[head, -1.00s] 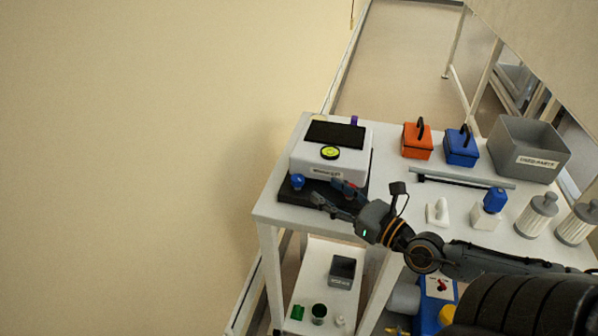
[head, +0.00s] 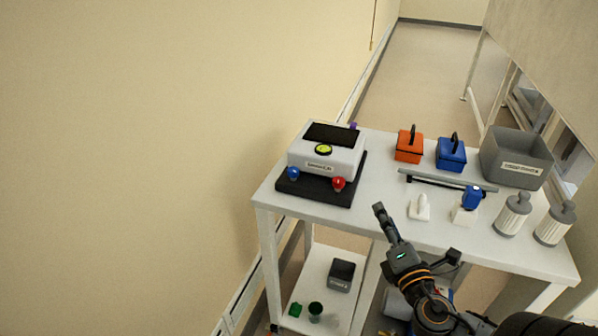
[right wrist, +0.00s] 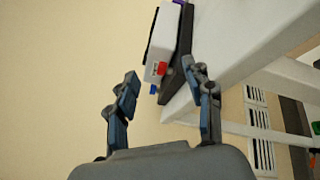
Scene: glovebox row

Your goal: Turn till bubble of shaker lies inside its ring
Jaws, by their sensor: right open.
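The shaker (head: 328,160) is a white box with a black top panel on a black base plate (head: 318,194), at the left end of the table. Its round yellow-green bubble level (head: 323,150) sits on top; the bubble is too small to place against the ring. A blue knob (head: 292,173) and a red knob (head: 338,183) are at its front corners, and a purple knob (head: 353,126) is behind. My right gripper (head: 379,208) is open and empty, right of the shaker and apart from it. In the right wrist view the shaker (right wrist: 165,40) shows beyond the open fingers. My left gripper is out of view.
On the white table (head: 390,175) are an orange box (head: 409,148), a blue box (head: 451,156), a grey bin (head: 515,160), a grey bar (head: 447,181), a white piece (head: 419,209), a blue-topped bottle (head: 470,199) and two ribbed canisters (head: 512,216). A wall rises at the left.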

